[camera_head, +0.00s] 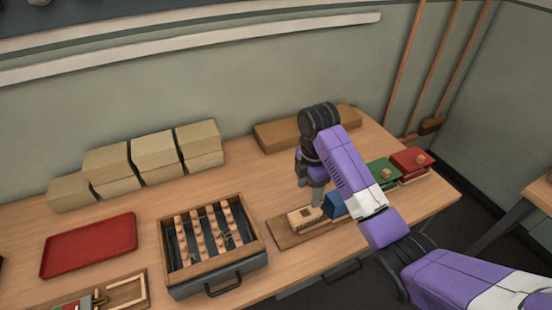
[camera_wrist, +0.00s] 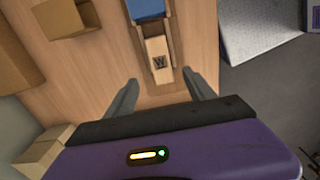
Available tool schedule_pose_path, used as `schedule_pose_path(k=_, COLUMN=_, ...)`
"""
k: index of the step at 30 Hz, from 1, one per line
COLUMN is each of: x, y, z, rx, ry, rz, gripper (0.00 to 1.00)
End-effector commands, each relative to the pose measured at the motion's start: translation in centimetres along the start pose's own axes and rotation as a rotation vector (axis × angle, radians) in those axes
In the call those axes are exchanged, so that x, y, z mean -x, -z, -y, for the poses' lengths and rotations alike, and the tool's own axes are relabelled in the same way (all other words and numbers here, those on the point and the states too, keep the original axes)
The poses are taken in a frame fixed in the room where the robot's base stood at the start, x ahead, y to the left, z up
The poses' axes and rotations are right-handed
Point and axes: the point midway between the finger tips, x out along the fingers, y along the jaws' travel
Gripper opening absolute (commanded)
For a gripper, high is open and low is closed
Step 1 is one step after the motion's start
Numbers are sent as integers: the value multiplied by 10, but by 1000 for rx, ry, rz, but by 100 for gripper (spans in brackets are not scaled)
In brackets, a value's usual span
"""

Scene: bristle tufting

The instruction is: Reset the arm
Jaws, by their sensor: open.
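My purple arm reaches over the right part of the workbench (camera_head: 180,205), and my gripper (camera_head: 312,190) points down above it. In the wrist view my gripper (camera_wrist: 160,95) has its two grey fingers spread wide with nothing between them. Just beyond the fingertips lies a pale wooden block (camera_wrist: 157,58) with a dark W-like mark. It also shows in the head view (camera_head: 304,217), on a flat wooden board (camera_head: 285,233). A blue block (camera_head: 335,205) sits beside it, partly hidden by my arm; it also shows in the wrist view (camera_wrist: 146,10).
A wooden tray (camera_head: 165,245) holds rows of wooden pegs. A red tray (camera_head: 88,246) lies to its left. Several tan boxes (camera_head: 155,152) and a long brown box (camera_head: 275,134) stand along the wall. Green (camera_head: 380,173) and red (camera_head: 411,161) boxes stand at right, near my arm.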

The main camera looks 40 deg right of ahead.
Motion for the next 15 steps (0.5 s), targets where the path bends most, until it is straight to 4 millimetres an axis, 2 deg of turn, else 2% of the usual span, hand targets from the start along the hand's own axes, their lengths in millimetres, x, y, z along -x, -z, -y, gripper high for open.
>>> schedule_pose_path(k=9, x=0, y=0, z=-4, rx=-40, ry=-14, rz=-1, gripper=63)
schedule_pose_path(k=11, x=0, y=1, z=-16, rx=-95, ry=-65, rz=-6, gripper=63)
schedule_pose_path(k=13, x=7, y=2, z=-38, rx=-172, ry=-163, rz=-16, gripper=63)
schedule_pose_path(k=15, x=24, y=1, z=-68, rx=-263, ry=-300, rz=-40, gripper=63)
